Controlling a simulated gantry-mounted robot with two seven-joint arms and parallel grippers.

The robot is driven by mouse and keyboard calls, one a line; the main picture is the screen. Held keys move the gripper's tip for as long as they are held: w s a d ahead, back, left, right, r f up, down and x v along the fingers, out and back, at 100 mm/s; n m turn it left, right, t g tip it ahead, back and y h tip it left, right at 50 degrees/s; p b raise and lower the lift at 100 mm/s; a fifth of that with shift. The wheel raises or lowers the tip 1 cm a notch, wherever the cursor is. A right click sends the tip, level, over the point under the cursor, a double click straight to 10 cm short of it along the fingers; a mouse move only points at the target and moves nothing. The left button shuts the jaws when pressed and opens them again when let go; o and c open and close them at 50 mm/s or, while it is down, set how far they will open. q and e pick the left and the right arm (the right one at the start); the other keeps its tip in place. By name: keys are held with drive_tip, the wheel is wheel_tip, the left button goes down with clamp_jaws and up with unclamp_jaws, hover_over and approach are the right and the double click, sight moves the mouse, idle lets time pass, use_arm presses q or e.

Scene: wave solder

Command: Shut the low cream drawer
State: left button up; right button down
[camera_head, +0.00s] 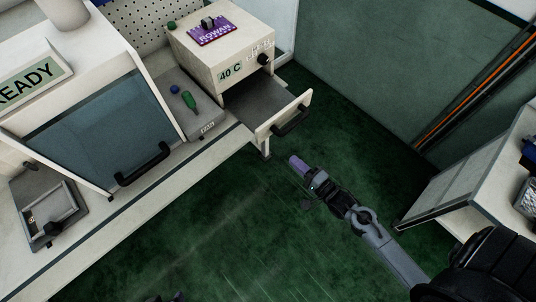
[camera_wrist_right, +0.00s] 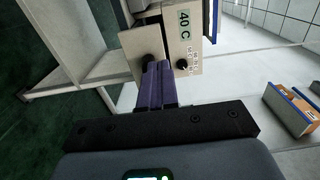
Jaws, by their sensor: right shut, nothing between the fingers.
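The cream drawer (camera_head: 281,117) stands pulled out from the cream box marked "40 C" (camera_head: 208,62), its grey inside showing. Its dark bar handle (camera_head: 291,122) is on the front panel. In the right wrist view the drawer front (camera_wrist_right: 135,46) shows beyond my fingertips, with the dark handle (camera_wrist_right: 149,62) partly hidden behind them. My right gripper (camera_head: 295,160) has purple fingers and is shut and empty, over the green floor just in front of the handle. It also shows in the right wrist view (camera_wrist_right: 156,68). A gap separates it from the handle in the head view. My left gripper is not seen.
A grey tray with a green object (camera_head: 189,100) sits left of the drawer. A purple "ROWAN" block (camera_head: 214,35) lies on the box. A hooded machine (camera_head: 95,125) stands further left. A cream bench (camera_head: 470,185) is at right. Green floor in front of the drawer is clear.

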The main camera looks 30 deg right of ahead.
wheel_tip(320, 180, down, 4)
drive_tip(key=b, duration=0.5)
approach(263, 135)
drive_tip(key=w, duration=0.4)
drive_tip(key=w+a, duration=0.1)
drive_tip(key=shift+w+f, duration=0.1)
drive_tip(key=shift+w, duration=0.3)
drive_tip(key=shift+w+a, duration=0.1)
drive_tip(key=shift+w, duration=0.35)
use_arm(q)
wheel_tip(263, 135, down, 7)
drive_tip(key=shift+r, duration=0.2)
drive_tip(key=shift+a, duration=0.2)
use_arm(e)
drive_tip(key=shift+w, duration=0.1)
